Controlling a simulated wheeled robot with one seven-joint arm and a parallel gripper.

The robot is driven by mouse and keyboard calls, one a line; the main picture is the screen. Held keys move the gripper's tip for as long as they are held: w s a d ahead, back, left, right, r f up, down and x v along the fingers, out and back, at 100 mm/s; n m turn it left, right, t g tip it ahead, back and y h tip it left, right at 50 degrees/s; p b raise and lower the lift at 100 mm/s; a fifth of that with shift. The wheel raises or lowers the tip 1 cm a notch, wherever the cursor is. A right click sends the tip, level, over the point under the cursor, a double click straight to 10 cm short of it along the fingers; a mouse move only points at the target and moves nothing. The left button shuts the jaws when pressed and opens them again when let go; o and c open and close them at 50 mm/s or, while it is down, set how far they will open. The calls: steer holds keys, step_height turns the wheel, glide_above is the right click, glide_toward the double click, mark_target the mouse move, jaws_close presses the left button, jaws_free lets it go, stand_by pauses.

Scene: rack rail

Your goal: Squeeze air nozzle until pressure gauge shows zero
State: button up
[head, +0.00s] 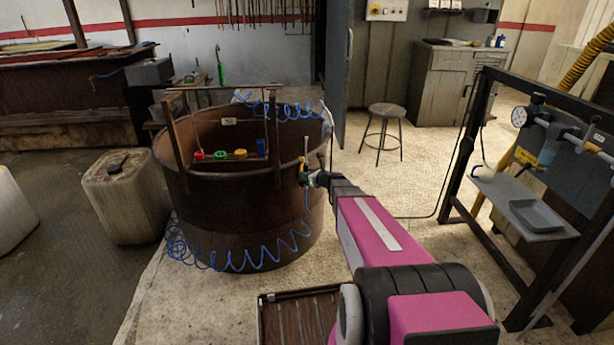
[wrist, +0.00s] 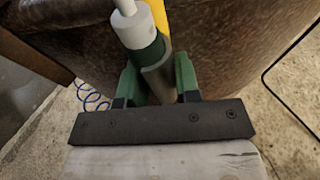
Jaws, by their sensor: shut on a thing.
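The air nozzle (wrist: 152,52) is in my gripper (wrist: 158,80), with a green finger on each side of its grey body. The wrist view shows its white end, a green band and a yellow part behind. In the head view, my gripper (head: 309,178) is at the right outer wall of the brown round tank (head: 240,225), and the nozzle (head: 304,160) stands up near the rim. The pressure gauge (head: 519,117) is a small white dial on the right rack; its needle is too small to read.
A blue coiled hose (head: 235,262) hangs around the tank front. Coloured parts (head: 240,154) sit on a rail across the tank. A dark rack frame (head: 460,150) with a tray (head: 536,215) stands right. A stool (head: 386,115) is behind; a plastic can (head: 125,200) is left.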

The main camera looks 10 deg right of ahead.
mark_target(308, 167)
steer(key=shift+r, duration=0.1)
steer(key=shift+r, duration=1.95)
steer(key=s+d, duration=0.4)
steer(key=s, duration=0.2)
steer(key=shift+s+d, duration=0.25)
steer(key=shift+s, duration=0.05)
